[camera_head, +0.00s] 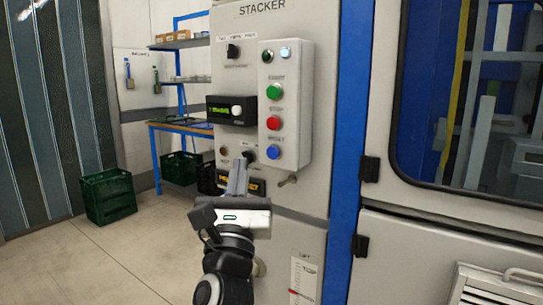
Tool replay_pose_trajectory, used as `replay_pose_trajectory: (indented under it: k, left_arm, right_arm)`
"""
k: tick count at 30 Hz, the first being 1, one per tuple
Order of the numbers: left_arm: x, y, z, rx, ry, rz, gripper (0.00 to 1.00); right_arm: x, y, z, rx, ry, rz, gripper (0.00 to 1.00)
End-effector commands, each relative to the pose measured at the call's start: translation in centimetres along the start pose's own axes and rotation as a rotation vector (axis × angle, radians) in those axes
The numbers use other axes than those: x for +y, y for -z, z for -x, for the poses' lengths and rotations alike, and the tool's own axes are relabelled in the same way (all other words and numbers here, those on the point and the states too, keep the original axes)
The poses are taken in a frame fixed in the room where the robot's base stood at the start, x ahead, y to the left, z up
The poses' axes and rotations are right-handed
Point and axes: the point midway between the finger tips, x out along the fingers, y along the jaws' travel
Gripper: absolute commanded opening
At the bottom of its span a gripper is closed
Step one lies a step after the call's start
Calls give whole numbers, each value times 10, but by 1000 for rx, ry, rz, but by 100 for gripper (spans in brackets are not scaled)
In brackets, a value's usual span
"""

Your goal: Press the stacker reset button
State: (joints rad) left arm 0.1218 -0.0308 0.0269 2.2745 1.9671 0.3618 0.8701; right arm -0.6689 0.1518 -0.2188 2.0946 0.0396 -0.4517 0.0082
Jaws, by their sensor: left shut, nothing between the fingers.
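The stacker panel (226,71) is a light grey upright cabinet face with "STACKER" at its top. A raised button box (296,100) on it carries a green button (274,91), a red button (273,123) and, lowest, a blue button (274,153) under a label that seems to read "RESET". My left gripper (240,163) is shut and empty, pointing at the panel. Its fingertips appear left of and slightly below the blue button, apart from it in the picture. They partly cover the panel's lower area near a dark knob (249,155). My right gripper is not in view.
A blue post (349,120) and a windowed machine door (470,95) stand to the right. Green crates (108,195) and a blue-framed bench stand at the left. The floor at left front is clear.

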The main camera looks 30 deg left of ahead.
Motion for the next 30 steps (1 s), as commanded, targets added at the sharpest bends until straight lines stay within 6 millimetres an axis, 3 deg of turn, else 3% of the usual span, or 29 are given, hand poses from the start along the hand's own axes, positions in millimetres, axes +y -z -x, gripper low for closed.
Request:
replay_pose_trajectory:
  k: [12, 30]
  left_arm:
    - [-27, 27, -36, -1, 0, 0, 0]
    - [-31, 30, -41, 0, 1, 0, 0]
  right_arm:
    - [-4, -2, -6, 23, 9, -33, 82]
    - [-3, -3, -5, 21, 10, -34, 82]
